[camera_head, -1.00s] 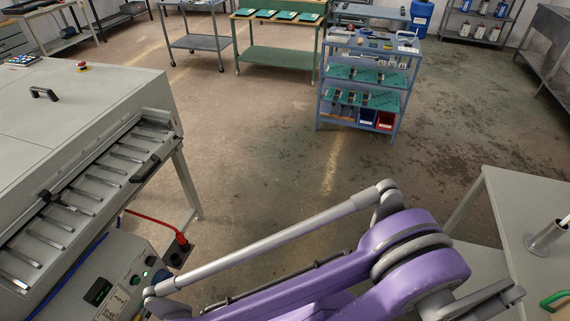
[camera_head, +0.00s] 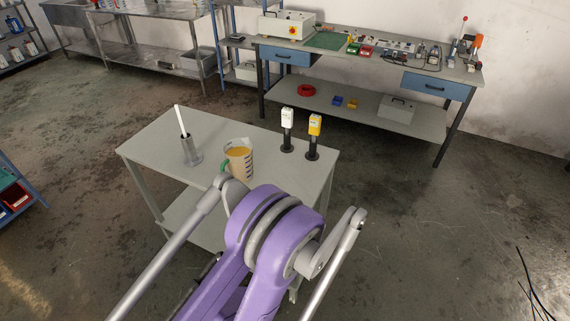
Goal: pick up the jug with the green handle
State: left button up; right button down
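The jug (camera_head: 240,160) stands upright on the grey table, right of the table's middle. It is clear with dark markings and holds something amber. Its green handle (camera_head: 224,166) is on the left side, and the lower part of the jug is close to the top of my purple arm structure in the picture. Neither of my grippers shows in this view, so no contact with the jug is visible.
The grey table (camera_head: 150,150) also carries a metal cylinder (camera_head: 191,152) with a white stick, and white (camera_head: 287,118) and yellow (camera_head: 314,125) devices on black stands. A workbench (camera_head: 350,62) stands behind. Open floor (camera_head: 400,220) lies to the right.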

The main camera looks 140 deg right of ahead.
aim_at(238, 152)
jog(key=z, duration=4.35)
jog(key=i+l+u, duration=0.2)
jog(key=i+l, duration=0.2)
jog(key=l, duration=0.25)
jog(key=i+l+u, duration=0.1)
jog(key=l, duration=0.2)
jog(key=i+l+u, duration=0.1)
jog(key=i+l, duration=0.15)
jog(key=i+l+u, duration=0.1)
jog(key=l, duration=0.4)
jog(key=i+l+u, duration=0.1)
jog(key=l, duration=0.25)
jog(key=i, duration=0.1)
